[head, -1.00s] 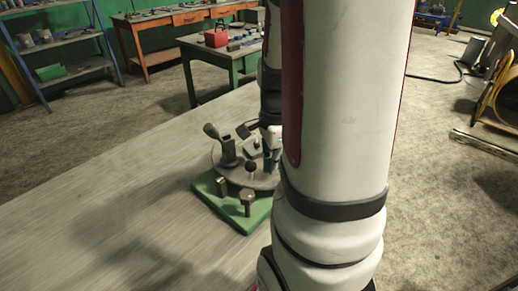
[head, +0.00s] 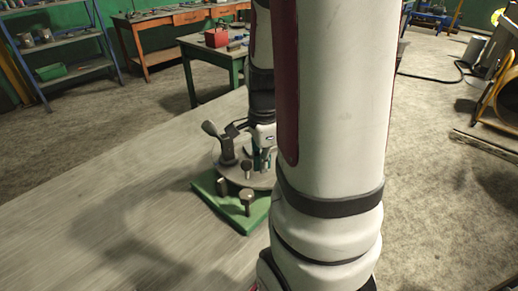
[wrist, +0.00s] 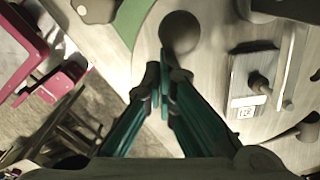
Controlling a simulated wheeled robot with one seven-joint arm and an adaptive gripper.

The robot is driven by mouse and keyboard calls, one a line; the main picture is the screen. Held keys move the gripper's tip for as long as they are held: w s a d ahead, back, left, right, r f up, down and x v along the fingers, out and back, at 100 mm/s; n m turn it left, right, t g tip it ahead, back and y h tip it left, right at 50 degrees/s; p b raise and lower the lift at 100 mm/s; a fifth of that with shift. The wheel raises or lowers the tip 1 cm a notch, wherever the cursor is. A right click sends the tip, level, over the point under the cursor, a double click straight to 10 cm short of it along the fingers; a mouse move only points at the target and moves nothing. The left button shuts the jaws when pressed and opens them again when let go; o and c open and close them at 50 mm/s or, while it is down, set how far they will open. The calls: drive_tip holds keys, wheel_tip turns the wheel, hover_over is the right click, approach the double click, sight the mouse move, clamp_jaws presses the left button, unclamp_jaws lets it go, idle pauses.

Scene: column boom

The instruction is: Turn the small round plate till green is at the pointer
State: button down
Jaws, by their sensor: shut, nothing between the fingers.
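A grey round plate (head: 232,184) sits on a green square base (head: 233,213) on the bench. It carries a tilted lever, a round-topped knob (head: 246,168) and other small fittings; my arm hides its right side. In the wrist view the plate (wrist: 215,80) fills the right half, with a dark round knob (wrist: 180,34) just ahead of my fingertips. My gripper (wrist: 163,88) is shut and empty, over the plate near its edge. In the head view my gripper (head: 264,160) is low beside the fittings. I cannot make out a pointer or a green mark on the plate.
A flat block with a label (wrist: 251,80) and a rod-like clamp stand on the plate, right of my fingers. A post with a flat head (head: 246,197) rises at the base's front. The bench top (head: 120,210) to the left is clear.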

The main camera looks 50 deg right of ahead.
drive_tip(key=shift+w, duration=0.2)
idle(0.3)
drive_tip(key=shift+w+a, duration=0.3)
drive_tip(key=shift+w, duration=0.5)
drive_tip(key=shift+w+a, duration=0.15)
drive_tip(key=shift+w, duration=0.7)
drive_tip(key=shift+w, duration=0.9)
